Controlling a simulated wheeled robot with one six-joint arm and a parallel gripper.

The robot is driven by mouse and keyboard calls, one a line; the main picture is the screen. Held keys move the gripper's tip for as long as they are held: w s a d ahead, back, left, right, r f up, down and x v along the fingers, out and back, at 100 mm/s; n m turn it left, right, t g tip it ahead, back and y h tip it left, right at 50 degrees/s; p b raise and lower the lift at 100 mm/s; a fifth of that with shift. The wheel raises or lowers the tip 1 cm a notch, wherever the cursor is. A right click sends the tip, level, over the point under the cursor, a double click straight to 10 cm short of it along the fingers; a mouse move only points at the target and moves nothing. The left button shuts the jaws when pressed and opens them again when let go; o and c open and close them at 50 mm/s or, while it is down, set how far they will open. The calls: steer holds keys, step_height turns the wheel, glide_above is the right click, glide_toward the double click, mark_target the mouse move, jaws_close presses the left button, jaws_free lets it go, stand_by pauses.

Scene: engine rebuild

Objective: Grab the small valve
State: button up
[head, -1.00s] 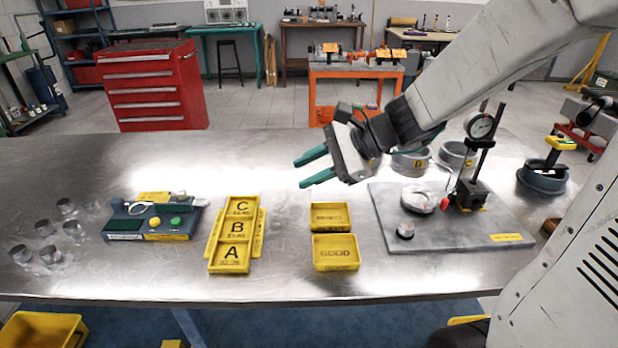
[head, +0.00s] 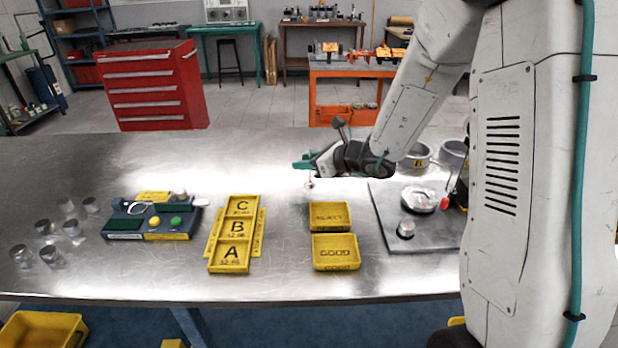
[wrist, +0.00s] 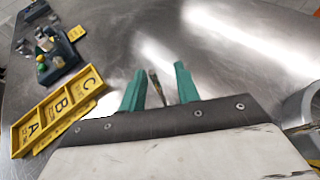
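The small valve (head: 309,184) appears as a small metal piece just below my gripper (head: 303,164), over the bare table behind the yellow trays. In the wrist view a thin dark stem (wrist: 155,86), which looks like the same valve, shows between the two teal fingers of my gripper (wrist: 159,75). The fingers are apart, with a gap on both sides of the stem. Its lower end is hidden behind the gripper body. I cannot tell how high the fingers are above the table.
Yellow REJECT (head: 330,215) and GOOD (head: 335,252) trays stand in front of the gripper. A yellow A-B-C tray (head: 234,228) and a blue-grey device (head: 152,222) are to the left. A grey plate (head: 400,238) with a gauge setup is right. The table behind and left is clear.

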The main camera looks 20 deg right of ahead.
steer(key=shift+w+a+f, duration=0.15)
steer(key=shift+w+a, duration=0.05)
steer(key=shift+w, duration=0.1)
steer(key=shift+c, duration=0.3)
jaws_close()
